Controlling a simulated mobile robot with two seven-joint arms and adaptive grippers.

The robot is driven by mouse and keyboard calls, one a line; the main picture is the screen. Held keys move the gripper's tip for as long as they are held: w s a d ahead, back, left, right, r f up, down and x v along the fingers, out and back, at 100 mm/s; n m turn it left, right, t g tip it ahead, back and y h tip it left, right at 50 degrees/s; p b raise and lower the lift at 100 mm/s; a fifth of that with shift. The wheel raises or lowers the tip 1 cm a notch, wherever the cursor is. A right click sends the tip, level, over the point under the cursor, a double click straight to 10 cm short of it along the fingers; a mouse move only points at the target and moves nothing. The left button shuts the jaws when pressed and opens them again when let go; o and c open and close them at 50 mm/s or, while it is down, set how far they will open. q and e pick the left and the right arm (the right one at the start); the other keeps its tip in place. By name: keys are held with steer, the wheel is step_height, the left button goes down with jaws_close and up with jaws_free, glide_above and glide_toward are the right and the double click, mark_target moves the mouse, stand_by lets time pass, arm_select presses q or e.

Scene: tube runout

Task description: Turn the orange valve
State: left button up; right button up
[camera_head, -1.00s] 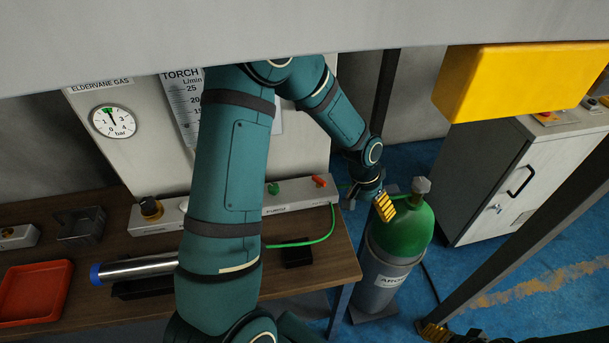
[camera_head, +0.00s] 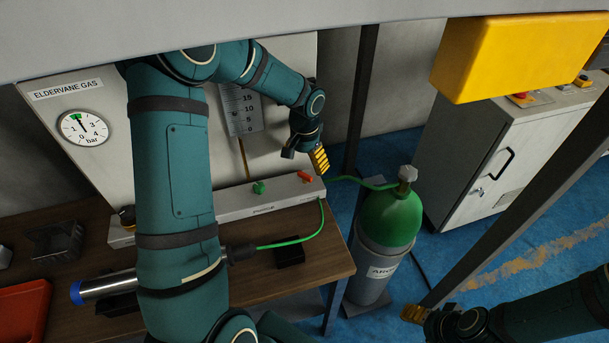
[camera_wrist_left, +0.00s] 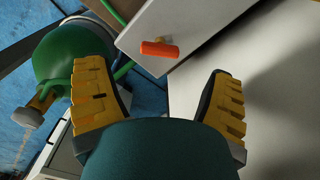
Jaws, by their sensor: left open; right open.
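The orange valve (camera_head: 305,176) is a small orange handle near the right end of the grey manifold box on the bench. It also shows in the left wrist view (camera_wrist_left: 159,49), beyond and between the two yellow-padded fingers. My left gripper (camera_head: 306,156) is open and empty, a little above the valve and apart from it. In the left wrist view my left gripper (camera_wrist_left: 160,105) has its fingers wide apart. My right gripper (camera_head: 418,314) is at the lower right, far from the valve.
A green valve (camera_head: 259,187) sits left of the orange one on the same box (camera_head: 275,198). A green-topped gas cylinder (camera_head: 391,217) stands right of the bench, joined by a green hose. A yellow box (camera_head: 520,55) hangs upper right. The panel (camera_head: 100,165) rises behind the bench.

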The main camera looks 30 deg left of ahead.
mark_target(305, 174)
arm_select(q)
steer(key=shift+f+b, duration=0.3)
steer(key=shift+f, duration=2.4)
steer(key=c, duration=1.2)
steer(key=shift+m, duration=0.4)
steer(key=m+p, duration=0.1)
steer(key=m, duration=0.1)
steer(key=shift+r+m, duration=0.1)
steer(key=shift+m, duration=0.2)
steer(key=shift+m+p, duration=0.45)
steer(key=shift+m, duration=1.35)
